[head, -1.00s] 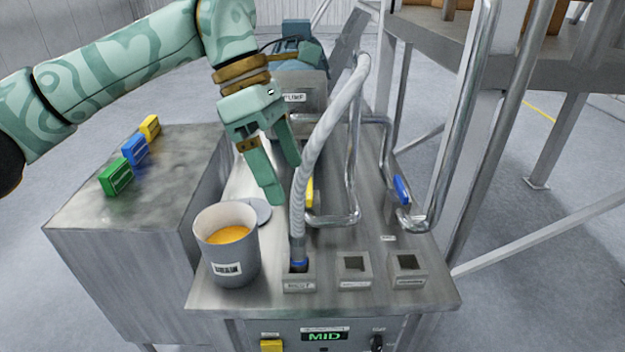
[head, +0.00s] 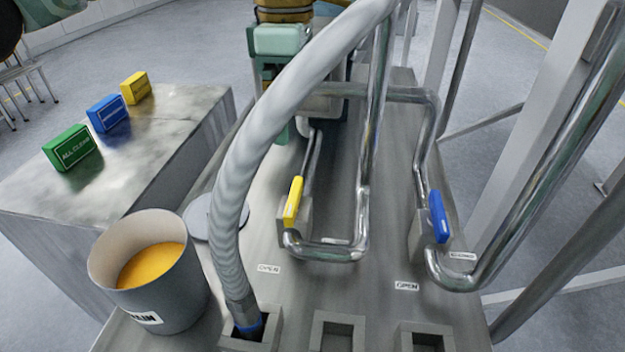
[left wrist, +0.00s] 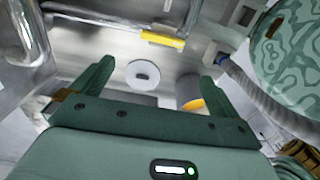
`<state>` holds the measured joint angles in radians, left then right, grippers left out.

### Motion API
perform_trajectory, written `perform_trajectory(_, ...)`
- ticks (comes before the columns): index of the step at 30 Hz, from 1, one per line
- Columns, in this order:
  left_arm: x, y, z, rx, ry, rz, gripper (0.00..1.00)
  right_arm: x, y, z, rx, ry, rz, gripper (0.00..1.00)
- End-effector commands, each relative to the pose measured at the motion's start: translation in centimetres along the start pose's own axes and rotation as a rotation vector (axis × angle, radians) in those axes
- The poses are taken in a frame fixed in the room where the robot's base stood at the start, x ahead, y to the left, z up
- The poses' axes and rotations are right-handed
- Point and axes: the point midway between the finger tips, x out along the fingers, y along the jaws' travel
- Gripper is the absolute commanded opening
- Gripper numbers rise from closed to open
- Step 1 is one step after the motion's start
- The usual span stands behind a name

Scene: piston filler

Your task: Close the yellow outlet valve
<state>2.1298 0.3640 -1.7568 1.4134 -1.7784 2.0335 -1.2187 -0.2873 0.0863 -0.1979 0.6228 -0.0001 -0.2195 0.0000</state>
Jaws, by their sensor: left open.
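The yellow outlet valve handle (head: 293,202) sits on a bent steel pipe (head: 330,251) at the middle of the machine top. It points lengthwise away from me in the head view. In the left wrist view the yellow handle (left wrist: 163,39) lies ahead of the fingers, roughly in line with a pipe. My left gripper (head: 290,128) is beyond the handle in the head view, partly hidden by the hose. In the left wrist view my left gripper (left wrist: 156,71) has its fingers wide apart, with nothing between them and apart from the handle. My right gripper is out of view.
A thick grey hose (head: 232,180) arches across in front of the left gripper. A blue valve handle (head: 438,216) stands to the right. A bucket (head: 172,296) with orange contents is at front left. Green, blue and yellow blocks lie on the side cabinet (head: 190,110).

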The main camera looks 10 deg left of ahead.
Motion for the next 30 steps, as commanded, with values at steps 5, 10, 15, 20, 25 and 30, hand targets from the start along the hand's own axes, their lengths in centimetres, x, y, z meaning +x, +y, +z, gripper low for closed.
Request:
perform_trajectory(5,2.1,0.0,0.0,0.002,0.001,-0.002,1.0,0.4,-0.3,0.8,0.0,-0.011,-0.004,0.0)
perform_trajectory(10,6.3,-0.1,0.0,0.002,0.0,-0.006,1.0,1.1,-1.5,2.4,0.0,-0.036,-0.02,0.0)
perform_trajectory(15,10.6,-0.1,0.0,0.002,-0.001,-0.006,1.0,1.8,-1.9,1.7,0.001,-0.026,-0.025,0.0)
perform_trajectory(20,13.8,-0.1,0.0,0.003,-0.001,-0.003,1.0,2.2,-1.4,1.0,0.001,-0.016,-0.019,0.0)
perform_trajectory(25,15.7,0.0,0.0,0.001,-0.001,-0.001,1.0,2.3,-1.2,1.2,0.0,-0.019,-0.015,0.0)
perform_trajectory(30,16.2,0.0,0.0,0.001,-0.001,0.0,1.0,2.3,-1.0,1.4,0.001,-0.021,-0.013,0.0)
